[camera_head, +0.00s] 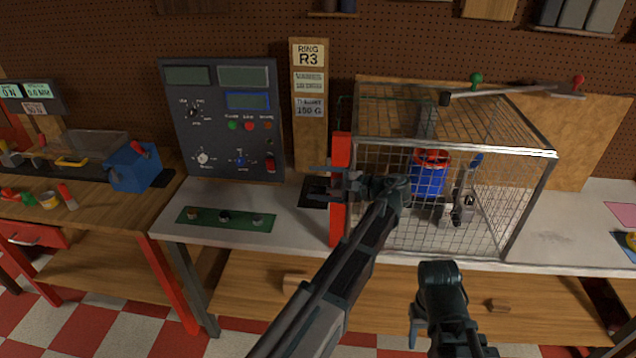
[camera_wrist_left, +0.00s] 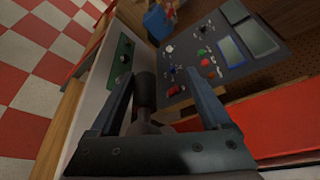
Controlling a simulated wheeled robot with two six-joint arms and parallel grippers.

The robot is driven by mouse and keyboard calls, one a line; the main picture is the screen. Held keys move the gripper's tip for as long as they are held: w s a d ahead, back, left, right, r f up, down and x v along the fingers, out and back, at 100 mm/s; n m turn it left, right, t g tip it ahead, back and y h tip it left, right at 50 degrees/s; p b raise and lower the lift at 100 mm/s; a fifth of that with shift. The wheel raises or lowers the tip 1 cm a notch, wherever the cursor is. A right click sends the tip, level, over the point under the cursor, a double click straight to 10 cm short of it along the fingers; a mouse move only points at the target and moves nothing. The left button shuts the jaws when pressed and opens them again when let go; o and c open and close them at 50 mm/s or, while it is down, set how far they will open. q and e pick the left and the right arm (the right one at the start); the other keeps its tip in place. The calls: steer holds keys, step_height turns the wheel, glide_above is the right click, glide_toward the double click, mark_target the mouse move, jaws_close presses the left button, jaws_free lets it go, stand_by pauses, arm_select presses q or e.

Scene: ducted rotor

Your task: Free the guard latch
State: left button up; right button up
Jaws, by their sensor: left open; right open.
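The wire guard cage (camera_head: 530,195) stands on the white bench top, with a red upright post (camera_head: 340,215) at its left front. My left gripper (camera_head: 322,182) reaches in front of this post and points left. Its fingers are open, and a dark cylindrical knob (camera_wrist_left: 144,90) lies between them in the left wrist view, closer to the left finger. This may be the latch handle; I cannot tell whether a finger touches it. My right gripper (camera_head: 415,325) is low in front of the bench, away from the cage; its fingers are mostly hidden.
A blue and red rotor unit (camera_head: 430,178) stands inside the cage. A grey control panel (camera_head: 222,120) stands behind a green button strip (camera_head: 226,219) at left. The bench front edge is below.

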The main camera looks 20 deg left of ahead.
arm_select(q)
steer(key=s+d+r, duration=0.1)
steer(key=s+d, duration=0.2)
steer(key=s, duration=0.4)
steer(key=s+d+r+p, duration=0.1)
steer(key=s+d, duration=0.2)
steer(key=s, duration=0.5)
steer(key=shift+d+r, duration=0.35)
steer(key=shift+r, duration=0.05)
arm_select(e)
step_height(320, 180, up, 2)
steer(key=shift+s+r, duration=0.1)
steer(key=shift+r, duration=0.1)
arm_select(q)
steer(key=shift+w, duration=0.1)
